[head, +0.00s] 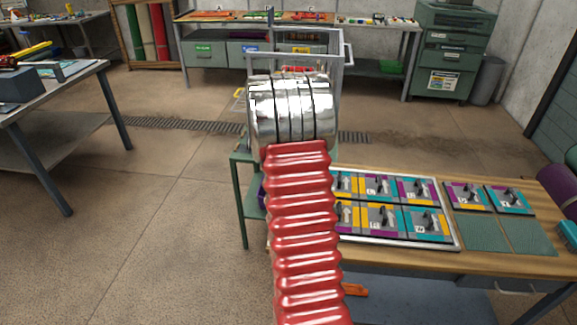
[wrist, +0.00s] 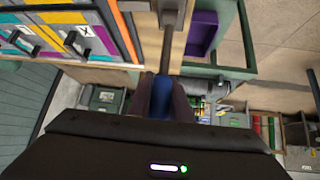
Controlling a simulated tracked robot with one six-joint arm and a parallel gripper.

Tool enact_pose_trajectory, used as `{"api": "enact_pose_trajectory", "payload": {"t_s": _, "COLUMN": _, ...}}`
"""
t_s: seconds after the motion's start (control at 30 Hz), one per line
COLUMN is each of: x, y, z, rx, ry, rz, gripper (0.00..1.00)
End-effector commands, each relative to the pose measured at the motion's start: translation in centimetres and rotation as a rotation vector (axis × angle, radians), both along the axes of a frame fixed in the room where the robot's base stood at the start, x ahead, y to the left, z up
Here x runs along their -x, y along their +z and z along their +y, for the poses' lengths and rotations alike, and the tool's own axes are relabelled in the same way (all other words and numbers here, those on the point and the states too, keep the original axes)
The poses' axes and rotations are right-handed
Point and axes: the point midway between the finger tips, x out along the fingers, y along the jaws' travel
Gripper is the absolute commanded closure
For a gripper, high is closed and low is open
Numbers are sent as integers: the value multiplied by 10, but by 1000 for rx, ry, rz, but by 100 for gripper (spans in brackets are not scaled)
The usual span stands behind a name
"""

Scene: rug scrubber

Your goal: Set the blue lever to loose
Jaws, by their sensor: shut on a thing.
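The blue lever (wrist: 162,97) shows in the wrist view as a blue grip between the two dark fingers of my gripper (wrist: 164,94). The fingers are shut on it from both sides. A grey-brown metal bar (wrist: 167,40) runs up the picture from just beyond the fingertips. No loose mark is readable, so the lever's setting cannot be told. In the head view, a red ribbed sleeve and a shiny banded cylinder fill the middle, and neither my gripper nor the blue lever can be made out.
A wooden bench (head: 480,262) at right carries a framed tray (head: 455,232) of coloured tiles with small dark levers. In the wrist view, a purple bin (wrist: 202,34) and a green frame (wrist: 228,60) are close to the bar. Open floor (head: 150,225) lies to the left.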

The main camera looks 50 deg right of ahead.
Motion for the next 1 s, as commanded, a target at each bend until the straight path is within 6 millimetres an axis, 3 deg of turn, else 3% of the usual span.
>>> {"api": "enact_pose_trajectory", "payload": {"t_s": 0.37, "x": 6, "y": -3, "z": -2, "rx": -3, "ry": -7, "rz": 6, "gripper": 100}}
{"api": "enact_pose_trajectory", "payload": {"t_s": 0.4, "x": 6, "y": -3, "z": -3, "rx": -3, "ry": -7, "rz": 6, "gripper": 79}}
{"api": "enact_pose_trajectory", "payload": {"t_s": 0.63, "x": 6, "y": -2, "z": -3, "rx": -2, "ry": -8, "rz": 4, "gripper": 63}}
{"api": "enact_pose_trajectory", "payload": {"t_s": 1.0, "x": 6, "y": 2, "z": -1, "rx": -1, "ry": -8, "rz": 2, "gripper": 63}}
